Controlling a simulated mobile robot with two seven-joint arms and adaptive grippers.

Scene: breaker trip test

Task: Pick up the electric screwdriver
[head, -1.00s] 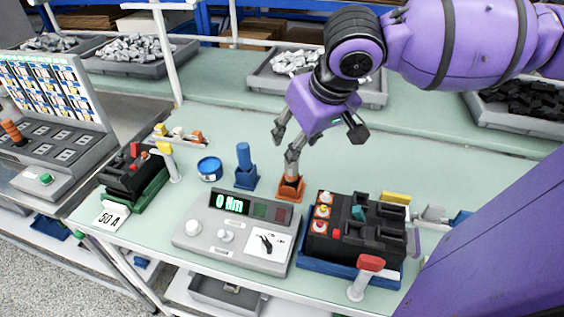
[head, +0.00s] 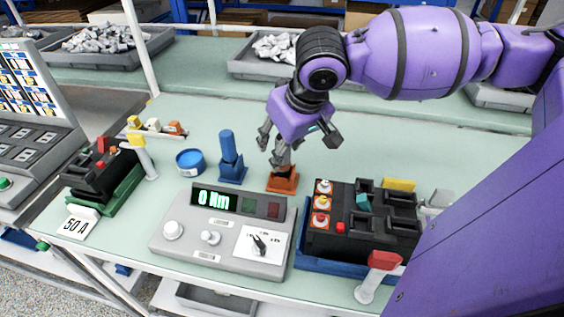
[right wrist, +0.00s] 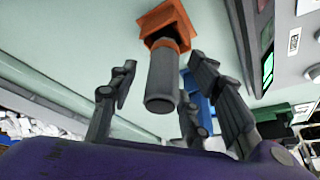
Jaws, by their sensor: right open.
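A grey cylindrical tool (right wrist: 162,82) with an orange band, which looks like the electric screwdriver, stands in an orange holder (head: 283,180); the holder also shows in the right wrist view (right wrist: 166,22). My right gripper (head: 285,150) is open just above this holder. In the right wrist view its fingers (right wrist: 160,70) lie on both sides of the tool, with a visible gap to the left finger; contact on the right side cannot be told. In the head view the fingers mostly hide the tool. My left gripper is not in view.
A blue tool in a blue holder (head: 231,165) stands close on the left, beside a blue round tin (head: 190,162). In front are a grey torque tester (head: 180,248) reading 0 Nm and a black breaker (head: 350,246) on a blue base. Grey bins stand behind.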

